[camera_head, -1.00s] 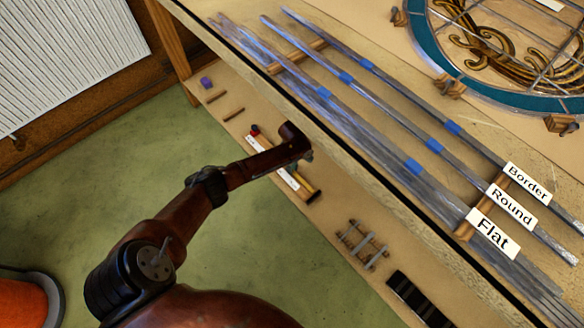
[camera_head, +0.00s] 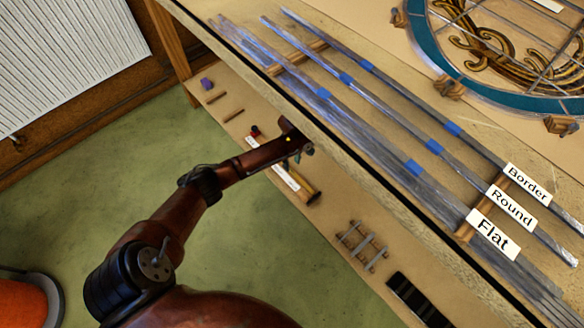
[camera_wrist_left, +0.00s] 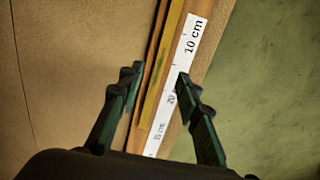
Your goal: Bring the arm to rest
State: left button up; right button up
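My left arm comes in from the lower left in the head view. Its dark gripper (camera_head: 302,156) is over the lower shelf, just in front of the bench edge, and shows only small. In the left wrist view the two dark green fingers (camera_wrist_left: 158,80) stand apart with nothing held. A wooden strip with a white length scale (camera_wrist_left: 186,55) and a yellowish strip (camera_wrist_left: 161,75) lie beyond and between them; I cannot tell the distance. My right gripper is not in view.
Lead strips marked Flat (camera_head: 492,234), Round (camera_head: 513,207) and Border (camera_head: 528,183) lie on the bench. A round leaded panel (camera_head: 480,97) is at the upper right. A small wooden rack (camera_head: 362,246) and a black tray (camera_head: 418,300) sit on the lower shelf. Green floor (camera_head: 110,200) is open.

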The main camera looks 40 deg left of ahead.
pick_arm(q)
notch_tip(320, 180, up, 6)
jog(key=shift+r, duration=0.2)
